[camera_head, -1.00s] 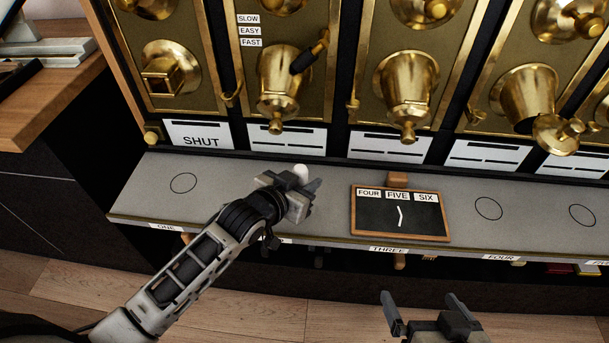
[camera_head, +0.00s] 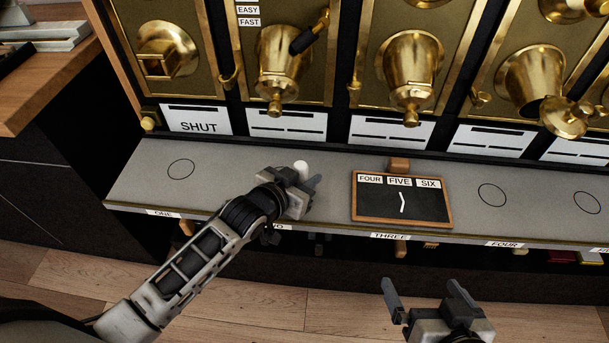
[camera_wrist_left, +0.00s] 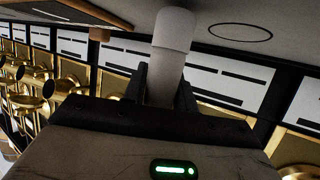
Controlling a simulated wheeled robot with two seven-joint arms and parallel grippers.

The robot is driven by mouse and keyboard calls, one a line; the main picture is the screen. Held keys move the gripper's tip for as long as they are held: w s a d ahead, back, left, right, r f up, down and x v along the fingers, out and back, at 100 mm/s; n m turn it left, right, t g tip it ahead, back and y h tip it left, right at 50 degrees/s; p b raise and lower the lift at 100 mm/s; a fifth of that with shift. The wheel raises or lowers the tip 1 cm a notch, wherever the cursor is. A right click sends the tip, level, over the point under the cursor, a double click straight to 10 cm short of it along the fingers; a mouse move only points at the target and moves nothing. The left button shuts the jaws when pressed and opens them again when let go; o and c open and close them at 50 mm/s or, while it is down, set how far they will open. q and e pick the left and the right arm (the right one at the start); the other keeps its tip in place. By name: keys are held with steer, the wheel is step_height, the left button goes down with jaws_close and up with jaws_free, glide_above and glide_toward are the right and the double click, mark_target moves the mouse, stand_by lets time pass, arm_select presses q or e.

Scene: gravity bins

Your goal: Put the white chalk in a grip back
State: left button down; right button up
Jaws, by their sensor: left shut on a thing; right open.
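The white chalk in its grip is a pale cylinder (camera_head: 301,166), seen above the grey shelf near the label TWO. In the left wrist view it is a white cylinder (camera_wrist_left: 172,30) with a slightly narrower, greyer part between the fingers. My left gripper (camera_head: 297,180) is shut on it, also in the wrist view (camera_wrist_left: 163,90). Whether the chalk touches the shelf I cannot tell. My right gripper (camera_head: 422,288) is open and empty in front of the shelf, at the bottom of the head view.
A wood-framed slate (camera_head: 425,214) labelled FOUR, FIVE, SIX bears a white stroke and lies right of my left gripper. A wooden block (camera_head: 399,165) is behind it. The shelf (camera_head: 235,190) has drawn circles and free room at left. Brass bins (camera_head: 410,65) stand behind.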

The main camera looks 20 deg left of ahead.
arm_select(q)
steer(key=shift+f+b, duration=0.3)
steer(key=shift+f, duration=0.2)
arm_select(e)
steer(key=shift+f, duration=0.3)
arm_select(q)
steer(key=c, duration=1)
jaws_free()
steer(key=shift+c, duration=0.2)
steer(key=shift+s+a+r, duration=0.1)
steer(key=shift+s+r, duration=0.05)
steer(key=shift+s, duration=0.15)
steer(key=p+v, duration=0.2)
steer(key=v, duration=1.3)
steer(key=shift+p, duration=0.4)
arm_select(e)
steer(key=shift+r, duration=0.7)
arm_select(q)
steer(key=shift+s, duration=0.1)
arm_select(e)
steer(key=shift+d, duration=0.1)
